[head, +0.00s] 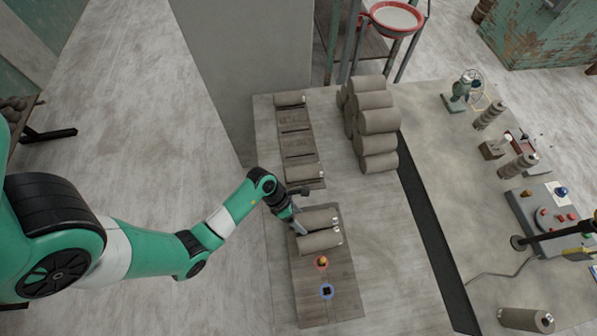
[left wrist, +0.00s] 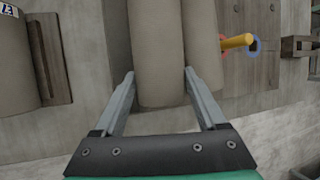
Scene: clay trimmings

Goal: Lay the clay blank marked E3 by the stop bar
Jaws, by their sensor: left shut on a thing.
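My left gripper (head: 296,222) is over the wooden board (head: 345,283). It is shut on a grey clay blank (head: 320,217), which also shows between the fingers in the left wrist view (left wrist: 158,50). A second blank (head: 320,241) lies right beside it on the board, on the near side. The wrist view shows this one (left wrist: 202,40) just outside the right finger. No E3 mark can be read on either blank. I cannot tell for certain which part is the stop bar. My right gripper is not in view.
A slotted rack (head: 296,140) behind the board holds a blank (head: 290,99) at its far end and another (head: 303,172) at its near end. A stack of blanks (head: 375,120) stands to the right. Red (head: 321,262) and blue (head: 327,291) rings mark the board's near part.

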